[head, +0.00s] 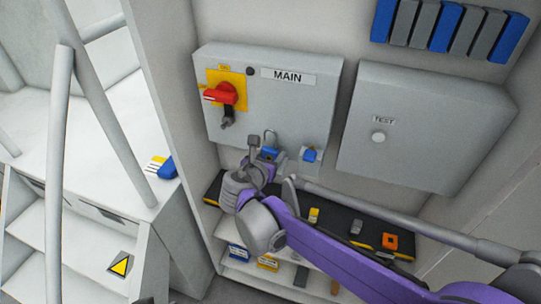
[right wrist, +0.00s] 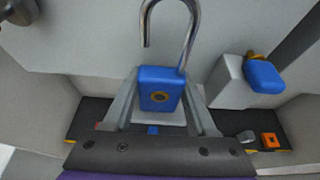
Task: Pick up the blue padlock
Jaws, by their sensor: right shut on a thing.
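The blue padlock (right wrist: 160,92) has a silver shackle that stands open above its body, and a brass keyhole disc on its face. My right gripper (right wrist: 158,108) is shut on the padlock's body, one finger on each side. In the head view the padlock (head: 269,152) is partly hidden behind my right gripper (head: 262,160), in front of the lower edge of the MAIN box (head: 290,105). My left gripper is not in view.
A red rotary handle (head: 221,94) sits on a yellow plate. Another blue item (head: 309,155) is at a grey holder beside the padlock. Below is a black-topped shelf (head: 335,222) with small objects. The TEST box (head: 425,125) is at right.

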